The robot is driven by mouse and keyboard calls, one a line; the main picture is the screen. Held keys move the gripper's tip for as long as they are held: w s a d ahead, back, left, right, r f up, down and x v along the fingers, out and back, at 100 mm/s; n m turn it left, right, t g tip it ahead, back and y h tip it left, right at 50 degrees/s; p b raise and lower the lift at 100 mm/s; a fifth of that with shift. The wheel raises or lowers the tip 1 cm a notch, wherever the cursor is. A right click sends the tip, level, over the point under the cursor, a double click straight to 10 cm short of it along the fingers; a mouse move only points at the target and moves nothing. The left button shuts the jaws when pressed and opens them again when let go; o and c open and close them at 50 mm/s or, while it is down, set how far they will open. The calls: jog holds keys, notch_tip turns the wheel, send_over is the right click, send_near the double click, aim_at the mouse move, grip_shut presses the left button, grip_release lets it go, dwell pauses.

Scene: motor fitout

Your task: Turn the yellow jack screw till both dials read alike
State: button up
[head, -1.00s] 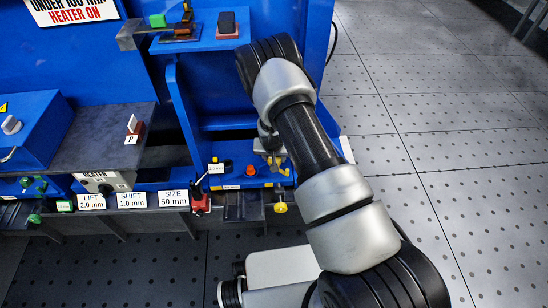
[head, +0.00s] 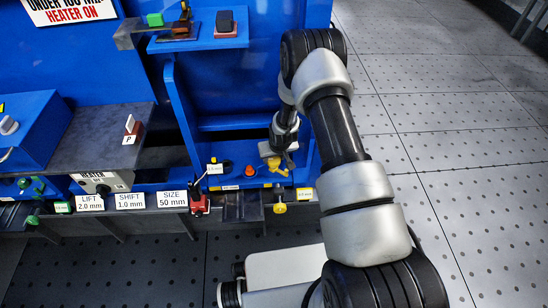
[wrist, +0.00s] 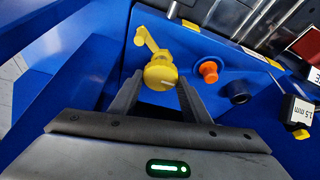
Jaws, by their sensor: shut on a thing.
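The yellow jack screw (wrist: 160,74) has a round head with a pale line across it and a bent crank arm; in the wrist view it sits between my fingertips. My gripper (wrist: 158,88) is shut on that head. In the head view the gripper (head: 274,151) is over the blue shelf, and the screw is mostly hidden by it. One dial tag (head: 215,169) stands at the shelf's left; in the wrist view this tag (wrist: 301,110) seems to read 1.5 mm. A second tag (head: 305,193) is at the right front corner, too small to read.
An orange knob (head: 250,170) and a black ring (head: 227,163) stand left of the screw. Another yellow knob (head: 279,207) sticks out below the shelf's front edge. A red block with a lever (head: 200,203) is at the left. Blue walls enclose the shelf's back and left.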

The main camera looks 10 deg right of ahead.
jog(key=shift+w+r, duration=0.1)
jog(key=o, duration=1)
jog(key=shift+o, duration=0.2)
jog(key=a+p+v, duration=0.1)
jog(key=p+v, duration=0.4)
jog(key=v, duration=1.2)
jog(key=shift+s+d+r, duration=0.2)
jog(key=shift+d, duration=0.25)
